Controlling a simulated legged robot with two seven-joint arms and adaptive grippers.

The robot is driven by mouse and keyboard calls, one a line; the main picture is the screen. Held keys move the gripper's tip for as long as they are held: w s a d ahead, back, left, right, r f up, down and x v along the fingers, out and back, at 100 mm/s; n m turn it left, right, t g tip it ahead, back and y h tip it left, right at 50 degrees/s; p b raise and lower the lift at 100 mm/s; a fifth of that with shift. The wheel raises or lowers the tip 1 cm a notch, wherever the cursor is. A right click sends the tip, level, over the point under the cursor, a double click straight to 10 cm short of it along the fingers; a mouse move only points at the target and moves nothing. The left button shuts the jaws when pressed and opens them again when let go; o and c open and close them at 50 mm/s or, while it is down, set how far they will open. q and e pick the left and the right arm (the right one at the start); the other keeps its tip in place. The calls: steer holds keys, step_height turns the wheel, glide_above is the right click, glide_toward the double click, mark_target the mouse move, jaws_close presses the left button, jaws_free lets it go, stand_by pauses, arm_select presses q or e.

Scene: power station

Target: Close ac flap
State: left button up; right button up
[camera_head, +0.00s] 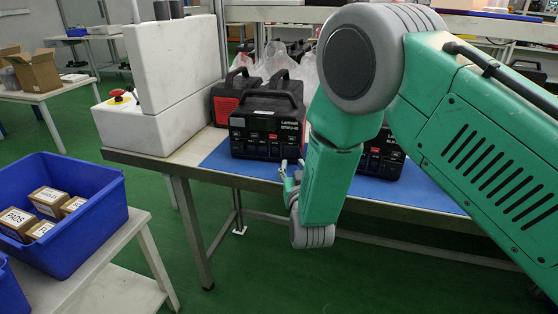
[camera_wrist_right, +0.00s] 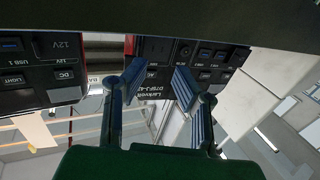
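A black power station (camera_head: 266,125) with a carrying handle stands on a blue mat near the table's front edge. Its front panel, with ports and small buttons, shows upside down in the right wrist view (camera_wrist_right: 190,60). I cannot clearly make out the AC flap or whether it stands open. My right gripper (camera_head: 289,178) is in front of the panel's lower right corner, below the green arm. In the right wrist view its two blue-grey fingers (camera_wrist_right: 160,88) are apart with nothing held between them, close to the panel. My left gripper is not in view.
Another power station (camera_head: 383,158) is partly hidden behind my right arm. A red and black unit (camera_head: 229,97) stands behind, beside a white block with an emergency button (camera_head: 119,95). A blue crate (camera_head: 92,240) with small boxes is at the left.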

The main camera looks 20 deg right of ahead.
steer(key=s+d+p, duration=0.2)
steer(key=s+d, duration=0.5)
steer(key=s, duration=0.2)
steer(key=shift+d, duration=0.15)
stand_by(0.8)
steer(key=shift+p, duration=0.3)
steer(key=shift+s, duration=0.1)
steer(key=s+a, duration=0.2)
steer(key=s, duration=0.9)
steer(key=shift+s+a, duration=0.15)
steer(key=shift+s, duration=0.2)
